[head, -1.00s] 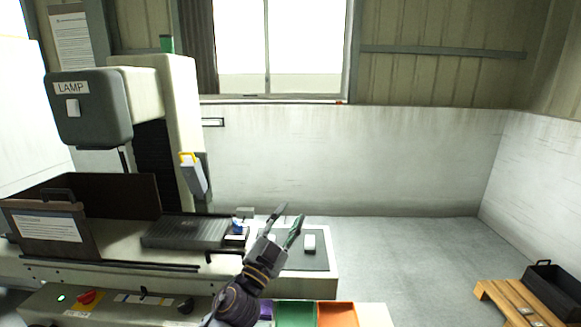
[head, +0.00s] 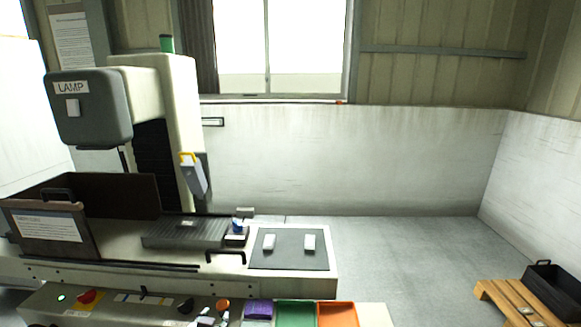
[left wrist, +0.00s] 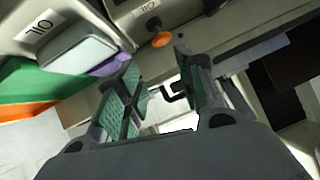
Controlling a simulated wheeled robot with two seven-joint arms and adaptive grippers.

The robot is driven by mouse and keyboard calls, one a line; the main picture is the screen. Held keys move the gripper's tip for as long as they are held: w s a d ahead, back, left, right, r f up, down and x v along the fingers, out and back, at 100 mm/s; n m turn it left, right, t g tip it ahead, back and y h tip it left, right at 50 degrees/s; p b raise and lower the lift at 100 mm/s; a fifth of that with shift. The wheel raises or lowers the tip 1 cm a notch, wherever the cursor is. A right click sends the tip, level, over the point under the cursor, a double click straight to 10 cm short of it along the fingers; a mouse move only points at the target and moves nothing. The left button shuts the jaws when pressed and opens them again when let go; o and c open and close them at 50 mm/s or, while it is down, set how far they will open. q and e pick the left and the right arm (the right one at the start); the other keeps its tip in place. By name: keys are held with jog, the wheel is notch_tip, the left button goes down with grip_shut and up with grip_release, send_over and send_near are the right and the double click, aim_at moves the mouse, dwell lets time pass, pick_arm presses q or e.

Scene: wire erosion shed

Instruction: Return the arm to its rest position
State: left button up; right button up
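My left gripper shows only in the left wrist view (left wrist: 158,85). Its two fingers with green pads stand apart, and nothing is visible between them. Behind the fingers are the machine's front panel with an orange knob (left wrist: 161,40) and a dark handle (left wrist: 172,95). No part of either gripper or arm is in the head view. My right gripper is not in any view.
Purple (head: 258,306), green (head: 295,311) and orange (head: 337,311) trays line the front. A wooden pallet (head: 500,300) with a black crate (head: 553,288) stands right. The floor between is clear.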

pick_arm(q)
jog(key=s+a+f+g+h, duration=0.1)
jog(key=s+f+g, duration=0.35)
jog(key=s, duration=0.45)
jog(key=s+a+f+g, duration=0.1)
jog(key=s+f+g, duration=0.3)
jog(key=s, duration=0.5)
notch_tip(320, 180, down, 33)
jog(key=s+a, duration=0.2)
jog(key=s+a+f, duration=0.3)
jog(key=s+f, duration=0.7)
jog(key=s+a+f+m+g, duration=0.1)
jog(key=s+a+f, duration=0.2)
jog(key=s+f, duration=0.7)
jog(key=shift+s+a+f, duration=0.2)
jog(key=shift+s+a, duration=0.05)
jog(key=shift+s, duration=0.35)
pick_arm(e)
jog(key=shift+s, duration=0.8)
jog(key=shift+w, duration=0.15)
